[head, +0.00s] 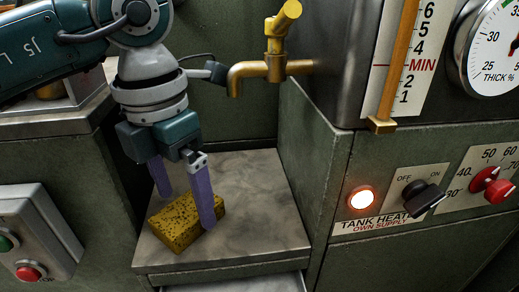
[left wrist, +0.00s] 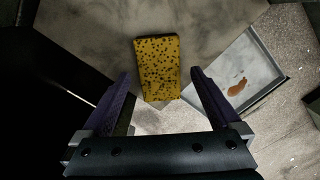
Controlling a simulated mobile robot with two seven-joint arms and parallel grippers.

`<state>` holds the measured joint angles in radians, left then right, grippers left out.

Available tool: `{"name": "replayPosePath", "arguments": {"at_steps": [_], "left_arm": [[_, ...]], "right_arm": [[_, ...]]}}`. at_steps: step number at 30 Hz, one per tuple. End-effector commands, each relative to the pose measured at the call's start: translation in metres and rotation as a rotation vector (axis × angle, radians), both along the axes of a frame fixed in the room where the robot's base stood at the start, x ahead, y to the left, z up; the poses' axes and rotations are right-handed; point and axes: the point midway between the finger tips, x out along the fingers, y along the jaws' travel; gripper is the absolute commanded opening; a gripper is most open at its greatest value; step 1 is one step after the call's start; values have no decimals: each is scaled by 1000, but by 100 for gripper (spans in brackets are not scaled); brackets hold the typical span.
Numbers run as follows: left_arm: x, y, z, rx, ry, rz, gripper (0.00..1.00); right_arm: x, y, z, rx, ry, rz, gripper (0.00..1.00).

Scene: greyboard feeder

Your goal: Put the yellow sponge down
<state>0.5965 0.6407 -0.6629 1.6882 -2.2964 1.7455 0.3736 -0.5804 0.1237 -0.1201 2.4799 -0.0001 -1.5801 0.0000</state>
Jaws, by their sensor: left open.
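The yellow sponge (head: 181,224), speckled with dark spots, lies flat on the grey stone-like shelf (head: 262,215) below the brass tap. My left gripper (head: 182,205) points down over it with its purple fingers spread apart, one at each side of the sponge in the head view. In the left wrist view, the sponge (left wrist: 157,68) lies between and beyond the open fingertips (left wrist: 159,75), with gaps on both sides. Its contact with the shelf is partly hidden by the near finger in the head view. My right gripper is not in view.
A brass tap (head: 262,70) juts out above the shelf, close to my left wrist. A green cabinet wall (head: 312,160) with tank heat controls bounds the shelf on the right. A pale tray (left wrist: 240,75) with a brown patch lies lower. The shelf's right part is bare.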

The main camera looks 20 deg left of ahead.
Motion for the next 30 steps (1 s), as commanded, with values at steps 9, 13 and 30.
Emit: {"name": "replayPosePath", "arguments": {"at_steps": [9, 13, 30], "left_arm": [[-2, 2, 76, 2, -4, 0, 97], [-3, 2, 92, 1, -2, 0, 97], [-4, 2, 99, 0, -1, 1, 97]], "right_arm": [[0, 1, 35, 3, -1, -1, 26], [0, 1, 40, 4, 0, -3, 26], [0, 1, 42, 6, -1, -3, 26]]}}
